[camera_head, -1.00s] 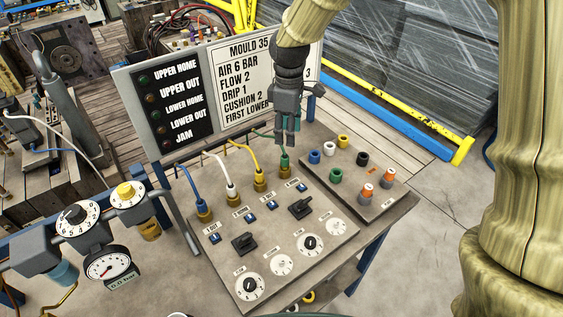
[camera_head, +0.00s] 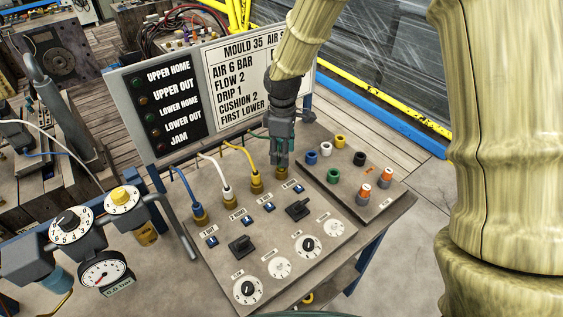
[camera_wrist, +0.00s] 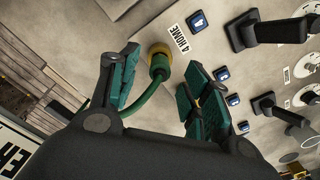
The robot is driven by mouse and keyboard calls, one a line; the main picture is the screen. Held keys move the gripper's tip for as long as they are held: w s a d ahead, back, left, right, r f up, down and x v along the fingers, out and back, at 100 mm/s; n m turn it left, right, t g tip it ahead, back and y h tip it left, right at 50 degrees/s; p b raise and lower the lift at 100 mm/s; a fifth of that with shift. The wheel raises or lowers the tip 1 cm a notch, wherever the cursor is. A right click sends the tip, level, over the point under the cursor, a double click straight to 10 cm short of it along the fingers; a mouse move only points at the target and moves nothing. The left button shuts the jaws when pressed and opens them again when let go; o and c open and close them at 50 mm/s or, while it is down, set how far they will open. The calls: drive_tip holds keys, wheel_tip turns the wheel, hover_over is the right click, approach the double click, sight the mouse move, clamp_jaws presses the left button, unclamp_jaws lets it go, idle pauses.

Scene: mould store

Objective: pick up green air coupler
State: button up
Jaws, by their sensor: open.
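The green air coupler (camera_wrist: 160,64) stands on its brass socket (camera_head: 282,174) at the right end of the coupler row, beside the "4 HOME" label. Its green hose (camera_wrist: 144,104) bends away toward my wrist. My gripper (camera_head: 281,160) points down over it in the head view, and its fingers hide most of the coupler. In the wrist view the open fingers lie on either side of the coupler and hose, with gaps on both sides. The coupler shows near the fingertips. I cannot tell the exact height of the tips on it.
Yellow (camera_head: 254,175), white (camera_head: 227,185) and blue (camera_head: 198,205) hose couplers stand to the left. A black switch (camera_head: 297,208) and dials are in front. Coloured caps and an orange-topped plug (camera_head: 385,175) sit at right. The sign board (camera_head: 240,88) rises close behind my gripper.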

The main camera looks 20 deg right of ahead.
drive_tip(key=shift+a+f+p, duration=0.1)
drive_tip(key=shift+f+p, duration=0.55)
drive_tip(key=shift+f, duration=1.5)
drive_tip(key=shift+c, duration=0.5)
clamp_jaws()
